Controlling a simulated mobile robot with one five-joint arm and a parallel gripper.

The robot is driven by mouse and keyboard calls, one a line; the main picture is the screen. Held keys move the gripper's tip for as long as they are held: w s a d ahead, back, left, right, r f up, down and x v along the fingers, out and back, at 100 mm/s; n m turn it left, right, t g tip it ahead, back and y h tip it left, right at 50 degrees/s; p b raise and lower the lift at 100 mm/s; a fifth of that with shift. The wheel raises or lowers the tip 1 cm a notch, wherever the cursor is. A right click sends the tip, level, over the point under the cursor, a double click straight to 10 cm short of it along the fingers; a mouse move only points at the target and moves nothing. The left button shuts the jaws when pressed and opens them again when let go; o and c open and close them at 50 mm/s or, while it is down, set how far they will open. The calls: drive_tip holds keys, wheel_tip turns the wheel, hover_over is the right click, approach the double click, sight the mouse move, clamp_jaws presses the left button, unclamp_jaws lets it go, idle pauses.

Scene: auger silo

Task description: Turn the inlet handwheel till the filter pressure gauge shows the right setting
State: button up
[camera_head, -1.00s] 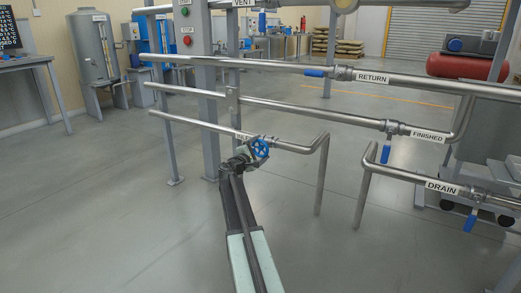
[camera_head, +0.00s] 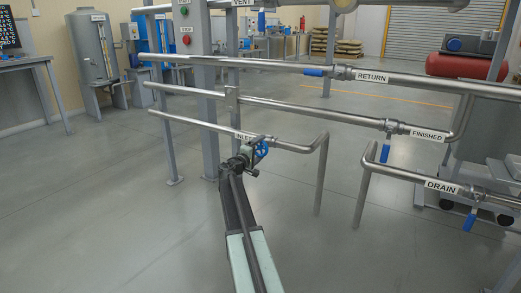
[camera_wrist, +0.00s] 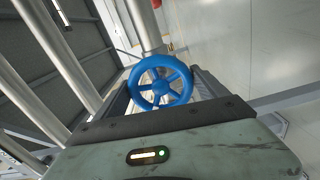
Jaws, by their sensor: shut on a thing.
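The blue inlet handwheel (camera_head: 263,148) sits on the inlet pipe (camera_head: 205,127), beside its INLET label (camera_head: 244,135). My gripper (camera_head: 252,158) is at the wheel, shut on it, and covers part of it in the head view. In the wrist view the wheel (camera_wrist: 147,75) shows nearly face-on, with its rim and spokes between my dark fingers.
The finished pipe (camera_head: 300,112) and return pipe (camera_head: 250,66) run above and behind the inlet pipe. The drain pipe (camera_head: 400,173) with a blue lever (camera_head: 470,222) is at right. A grey post (camera_head: 209,100) stands behind. The floor at left is open.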

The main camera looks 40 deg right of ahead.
drive_tip(key=shift+w+a, duration=0.1)
drive_tip(key=shift+a, duration=0.05)
drive_tip(key=o, duration=1.3)
drive_tip(key=v, duration=0.7)
drive_tip(key=shift+a, duration=0.35)
